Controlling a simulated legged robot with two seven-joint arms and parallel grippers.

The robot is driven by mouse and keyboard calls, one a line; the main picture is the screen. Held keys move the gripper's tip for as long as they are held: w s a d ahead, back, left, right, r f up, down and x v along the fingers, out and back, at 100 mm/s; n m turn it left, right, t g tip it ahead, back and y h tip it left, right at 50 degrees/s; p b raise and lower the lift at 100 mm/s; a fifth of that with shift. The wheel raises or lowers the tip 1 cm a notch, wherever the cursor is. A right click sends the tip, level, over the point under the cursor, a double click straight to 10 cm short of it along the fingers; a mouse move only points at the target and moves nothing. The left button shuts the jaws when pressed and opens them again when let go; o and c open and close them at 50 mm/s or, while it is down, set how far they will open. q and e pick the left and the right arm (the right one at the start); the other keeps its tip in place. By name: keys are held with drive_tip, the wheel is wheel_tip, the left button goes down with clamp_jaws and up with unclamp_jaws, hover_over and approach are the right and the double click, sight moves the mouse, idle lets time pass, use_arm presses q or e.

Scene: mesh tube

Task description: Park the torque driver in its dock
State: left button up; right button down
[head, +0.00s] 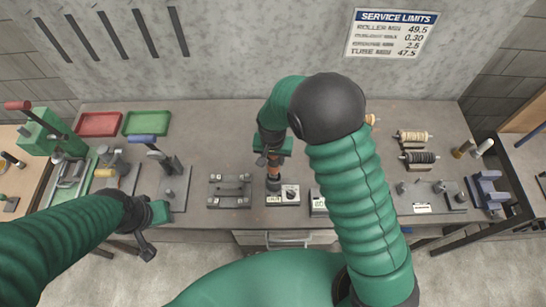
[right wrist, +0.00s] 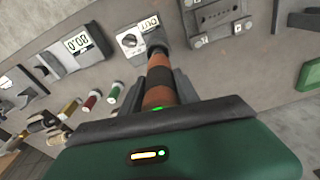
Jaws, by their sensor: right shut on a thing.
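The torque driver, with an orange and black banded grip, is held by my right gripper (head: 270,158). In the right wrist view the driver (right wrist: 160,80) runs between the two dark fingers. Its far end meets a dark round holder beside a dial box (right wrist: 131,41) labelled OUT. In the head view the driver (head: 273,170) stands about upright over that holder (head: 273,184), with the dial box (head: 290,194) to its right. I cannot tell how deeply it is seated. My left gripper (head: 148,235) hangs at the bench's front edge, away from the driver; its jaw gap is unclear.
Lever presses stand further left, with a red tray (head: 100,124) and a green tray (head: 146,122) behind. Several spools (head: 412,136) and a blue clamp (head: 487,189) are at the right. My right arm hides part of the bench.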

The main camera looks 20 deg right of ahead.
drive_tip(key=shift+a+f, duration=0.2)
drive_tip(key=shift+f, duration=0.05)
drive_tip(key=shift+d+f+b, duration=0.1)
drive_tip(key=shift+f+b, duration=0.15)
drive_tip(key=shift+b, duration=0.15)
drive_tip(key=shift+f+b, duration=2.2)
drive_tip(key=shift+f, duration=0.9)
idle(2.7)
drive_tip(key=c, duration=0.8)
unclamp_jaws()
drive_tip(key=shift+r, duration=0.35)
wheel_tip(320, 180, up, 16)
drive_tip(key=s+b, duration=0.2)
drive_tip(key=b, duration=0.1)
drive_tip(key=s+d+f+n+b, duration=0.1)
drive_tip(key=s+d+f+b, duration=0.1)
drive_tip(key=s+f+b, duration=0.1)
drive_tip(key=s+d+f+n+t+b, duration=0.1)
drive_tip(key=s+d+f+n+b, duration=0.1)
drive_tip(key=s+f, duration=0.3)
drive_tip(key=s+d+f+n+b, duration=0.2)
drive_tip(key=s+f+b, duration=0.1)
drive_tip(key=s+f, duration=0.2)
wheel_tip(320, 180, down, 3)
drive_tip(key=shift+r+y+b, duration=0.2)
drive_tip(key=shift+y+b, duration=0.1)
drive_tip(key=shift+b, duration=0.1)
